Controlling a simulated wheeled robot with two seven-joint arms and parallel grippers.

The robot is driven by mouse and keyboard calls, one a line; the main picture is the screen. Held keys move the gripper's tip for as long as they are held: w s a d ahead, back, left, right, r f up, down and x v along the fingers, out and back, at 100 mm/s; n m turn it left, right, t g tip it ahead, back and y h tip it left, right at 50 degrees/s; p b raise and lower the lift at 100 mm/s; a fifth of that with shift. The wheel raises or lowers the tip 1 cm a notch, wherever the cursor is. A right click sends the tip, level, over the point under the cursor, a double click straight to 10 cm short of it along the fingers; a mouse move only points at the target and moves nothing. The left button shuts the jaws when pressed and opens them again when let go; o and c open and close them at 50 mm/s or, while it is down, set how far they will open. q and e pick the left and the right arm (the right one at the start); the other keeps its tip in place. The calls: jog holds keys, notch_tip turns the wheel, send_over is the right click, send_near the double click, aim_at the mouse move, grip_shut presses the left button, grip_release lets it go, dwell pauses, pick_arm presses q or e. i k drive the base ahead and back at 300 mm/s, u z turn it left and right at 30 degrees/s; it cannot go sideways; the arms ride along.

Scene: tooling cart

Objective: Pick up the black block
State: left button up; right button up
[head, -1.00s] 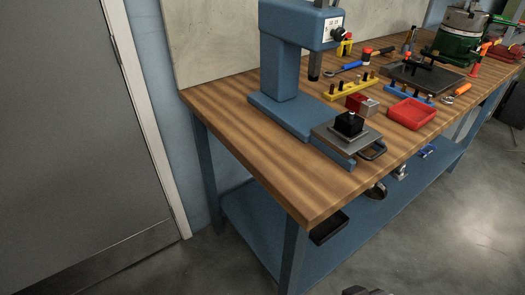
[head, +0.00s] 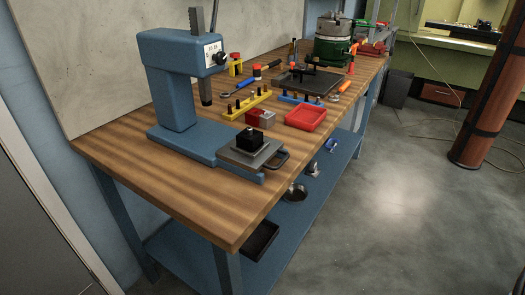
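The black block (head: 249,140) sits upright on a grey metal plate (head: 236,154). The plate lies on the base of a blue press (head: 172,90) near the front edge of the wooden workbench (head: 165,192). A small light-coloured knob or pin shows on top of the block. A dark loop handle (head: 277,160) sticks out to the right of the plate. Neither of my grippers shows in the head view.
A red and grey block (head: 260,117) and a red tray (head: 306,118) lie right of the press. Tool racks, a dark tray and a green machine (head: 333,48) stand farther back. A lower blue shelf holds a black bin (head: 260,240). Open floor (head: 400,200) lies to the right.

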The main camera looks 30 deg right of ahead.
aim_at(252, 143)
jog(key=z, duration=2.65)
jog(key=k, duration=0.6)
jog(key=u, duration=2.35)
